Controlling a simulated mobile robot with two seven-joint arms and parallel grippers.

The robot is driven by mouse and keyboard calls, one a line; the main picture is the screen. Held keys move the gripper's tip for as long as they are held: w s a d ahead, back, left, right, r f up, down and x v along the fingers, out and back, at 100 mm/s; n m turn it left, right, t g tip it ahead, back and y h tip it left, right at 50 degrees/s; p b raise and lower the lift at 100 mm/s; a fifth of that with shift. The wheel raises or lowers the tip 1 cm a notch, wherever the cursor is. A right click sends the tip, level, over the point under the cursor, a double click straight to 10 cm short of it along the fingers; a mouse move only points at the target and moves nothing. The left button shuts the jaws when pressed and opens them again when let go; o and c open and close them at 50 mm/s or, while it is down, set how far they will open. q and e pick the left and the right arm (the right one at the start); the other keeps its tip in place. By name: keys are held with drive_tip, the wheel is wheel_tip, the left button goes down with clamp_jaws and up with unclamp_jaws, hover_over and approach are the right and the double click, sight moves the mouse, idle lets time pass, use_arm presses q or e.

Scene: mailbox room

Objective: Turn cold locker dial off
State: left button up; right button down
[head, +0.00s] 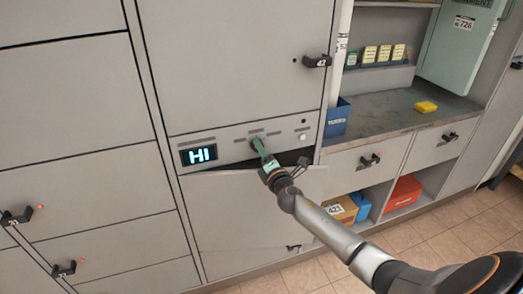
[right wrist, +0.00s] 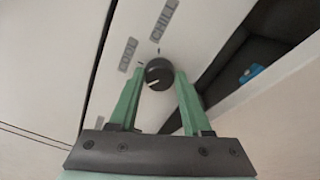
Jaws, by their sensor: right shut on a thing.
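The cold locker's control panel (head: 285,141) runs across the grey locker front, with a lit display (head: 199,154) reading "HI". The round black dial (right wrist: 158,74) shows in the right wrist view, with a white mark on its face towards the lower left. Labels that look like "CHILL" and "COOL" are beside it. My right gripper (head: 257,143) reaches the panel, and its green fingers stand on both sides of the dial, shut on it. In the head view the gripper hides the dial. My left gripper is not in view.
Below the panel a door (head: 240,205) is tilted outward, with a dark gap at its top. A white button (head: 302,135) sits right of the dial. A grey counter (head: 385,115) with a yellow sponge-like block (head: 426,107) and a blue bin (head: 337,119) is at the right.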

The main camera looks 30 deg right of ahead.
drive_tip(key=shift+n, duration=0.9)
drive_tip(key=shift+c, duration=1.8)
unclamp_jaws()
drive_tip(key=v, duration=1.2)
drive_tip(key=shift+s+p, duration=0.3)
drive_tip(key=shift+p, duration=0.15)
